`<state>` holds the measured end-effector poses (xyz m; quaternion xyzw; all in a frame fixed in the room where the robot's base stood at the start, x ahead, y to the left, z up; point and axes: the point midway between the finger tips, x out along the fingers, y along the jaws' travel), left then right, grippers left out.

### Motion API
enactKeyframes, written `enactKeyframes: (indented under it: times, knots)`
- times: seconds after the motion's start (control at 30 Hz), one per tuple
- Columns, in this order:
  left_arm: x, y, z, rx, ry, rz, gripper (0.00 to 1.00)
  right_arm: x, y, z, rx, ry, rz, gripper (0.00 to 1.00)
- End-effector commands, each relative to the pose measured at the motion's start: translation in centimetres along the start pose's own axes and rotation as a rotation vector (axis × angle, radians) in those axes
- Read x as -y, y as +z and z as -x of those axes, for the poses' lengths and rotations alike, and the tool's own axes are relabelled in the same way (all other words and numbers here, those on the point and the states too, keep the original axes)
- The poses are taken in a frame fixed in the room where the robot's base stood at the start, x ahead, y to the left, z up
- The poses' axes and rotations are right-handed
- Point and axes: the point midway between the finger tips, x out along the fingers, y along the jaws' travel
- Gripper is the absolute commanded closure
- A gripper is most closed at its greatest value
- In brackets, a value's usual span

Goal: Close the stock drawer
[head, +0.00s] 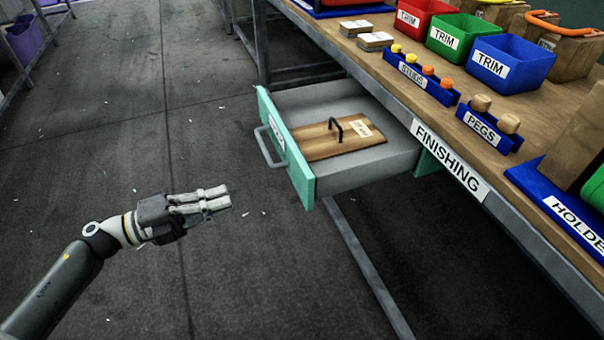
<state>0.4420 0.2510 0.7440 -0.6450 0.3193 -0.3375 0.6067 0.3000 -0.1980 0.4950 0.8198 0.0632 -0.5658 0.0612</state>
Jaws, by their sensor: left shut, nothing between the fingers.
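The stock drawer (370,168) is pulled out from under the workbench at the middle of the head view. It has a mint-green front (305,174) with a white label and a grey bar handle (268,147) facing left. A wooden board (310,143) with a black handle and a small label lies inside it. My left gripper (229,195) is shut and empty. It appears to the left of the drawer front and below the handle in the picture, apart from both. My right gripper is not in view.
The workbench edge (448,165) reads "FINISHING". On its top stand red, green and blue trim bins (508,66), small trays of studs (415,83) and pegs (488,133), and a blue holder (560,205). The concrete floor left of the drawer is mostly clear.

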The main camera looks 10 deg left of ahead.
Motion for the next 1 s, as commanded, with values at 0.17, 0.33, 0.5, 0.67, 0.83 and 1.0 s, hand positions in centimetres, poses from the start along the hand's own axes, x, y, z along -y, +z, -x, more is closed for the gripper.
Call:
enactKeyframes:
  times: [0.17, 0.33, 0.5, 0.67, 0.83, 1.0]
  knots:
    - [-0.1, 0.7, 0.6, -0.011, 0.050, -0.040, 1.00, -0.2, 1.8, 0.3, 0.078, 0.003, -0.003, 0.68]
    - [-0.1, 0.7, -1.1, -0.013, 0.048, -0.040, 1.00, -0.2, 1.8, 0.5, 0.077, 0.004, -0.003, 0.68]
    - [-0.2, 0.7, -4.1, -0.012, 0.045, -0.041, 1.00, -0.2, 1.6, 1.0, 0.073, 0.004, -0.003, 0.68]
    - [-0.3, 0.6, -7.0, -0.012, 0.044, -0.040, 1.00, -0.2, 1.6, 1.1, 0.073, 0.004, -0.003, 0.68]
    - [-0.4, 0.6, -9.9, -0.011, 0.044, -0.038, 1.00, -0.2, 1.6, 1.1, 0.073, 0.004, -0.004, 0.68]
    - [-0.6, 0.6, -12.1, -0.010, 0.045, -0.037, 1.00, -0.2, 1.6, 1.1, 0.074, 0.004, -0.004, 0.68]
